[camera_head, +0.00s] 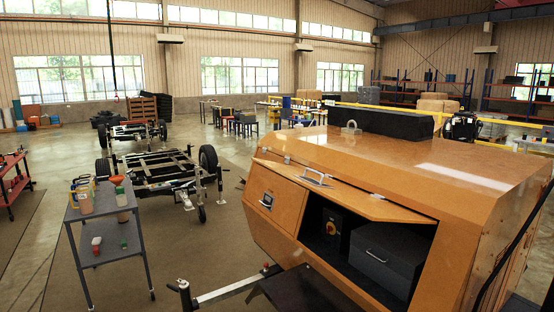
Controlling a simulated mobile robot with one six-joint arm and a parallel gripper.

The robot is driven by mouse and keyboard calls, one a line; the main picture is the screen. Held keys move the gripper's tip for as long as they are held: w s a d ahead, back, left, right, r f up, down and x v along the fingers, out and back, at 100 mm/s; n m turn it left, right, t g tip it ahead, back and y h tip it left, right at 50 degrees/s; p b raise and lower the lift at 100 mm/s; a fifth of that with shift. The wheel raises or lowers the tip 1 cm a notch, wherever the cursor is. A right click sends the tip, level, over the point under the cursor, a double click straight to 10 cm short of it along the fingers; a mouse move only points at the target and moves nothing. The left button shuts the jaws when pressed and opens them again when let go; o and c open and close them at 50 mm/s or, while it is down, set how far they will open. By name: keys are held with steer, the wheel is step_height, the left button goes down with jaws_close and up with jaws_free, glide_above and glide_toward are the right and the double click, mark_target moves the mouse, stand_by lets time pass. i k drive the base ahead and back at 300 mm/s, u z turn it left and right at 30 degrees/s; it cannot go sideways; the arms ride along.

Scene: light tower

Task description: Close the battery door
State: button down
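The battery door (350,195) is an orange panel on the light tower's orange housing (400,150). It stands open, swung up and outward along its upper edge, with a metal handle (314,178) on its face. Below it the compartment (342,262) is open. A dark grey box (390,258) sits inside at the right, and a panel with a red and yellow rotary switch (331,228) is at the left. My gripper is not in view.
A grey cart (108,206) with bottles stands at the left. The trailer's drawbar (230,288) sticks out at the bottom. A wheeled chassis (160,170) stands behind. Floor between cart and housing is mostly clear. A black cable (515,240) hangs at right.

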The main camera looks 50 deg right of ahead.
mark_target(375, 207)
steer(key=i, duration=1)
